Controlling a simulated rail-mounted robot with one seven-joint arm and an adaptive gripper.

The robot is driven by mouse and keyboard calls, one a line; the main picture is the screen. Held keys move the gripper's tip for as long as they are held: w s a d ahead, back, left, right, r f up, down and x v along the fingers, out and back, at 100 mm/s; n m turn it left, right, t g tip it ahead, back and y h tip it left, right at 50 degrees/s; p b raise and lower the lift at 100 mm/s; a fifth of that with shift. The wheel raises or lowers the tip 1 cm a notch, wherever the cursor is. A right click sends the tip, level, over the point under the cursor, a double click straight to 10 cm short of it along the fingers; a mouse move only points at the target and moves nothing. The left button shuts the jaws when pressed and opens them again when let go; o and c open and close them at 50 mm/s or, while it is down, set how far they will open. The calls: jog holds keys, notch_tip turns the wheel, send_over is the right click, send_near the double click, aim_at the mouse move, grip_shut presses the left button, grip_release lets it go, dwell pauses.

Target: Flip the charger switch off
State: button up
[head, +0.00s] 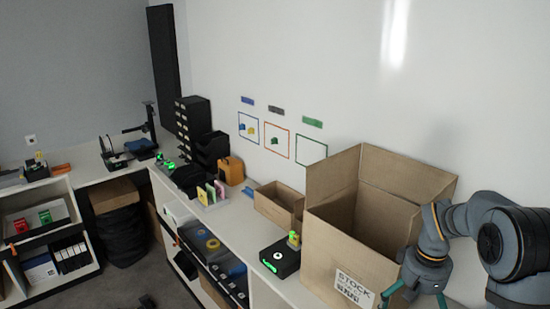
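A black box with a lit green mark on its front (279,259), which looks like the charger, sits on the white counter left of the large carton. A small yellow and green piece (294,240) stands at its top right. The switch is too small to make out, so I cannot tell its position. My gripper (414,299) is at the lower right, in front of the large carton and well to the right of the black box. Its teal fingers are spread apart, with nothing visible between them. The fingertips are near the bottom edge of the view.
The tall open carton (350,250) with a STOCK label stands between my gripper and the black box. A smaller open carton (279,205) lies behind the box. Another dark device with green lights (168,163) sits farther left. Counter left of the box is partly clear.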

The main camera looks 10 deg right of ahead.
jog(key=shift+w+a+f, duration=0.15)
jog(key=shift+w+a, duration=0.1)
jog(key=shift+a, duration=0.35)
jog(key=shift+c, duration=1.4)
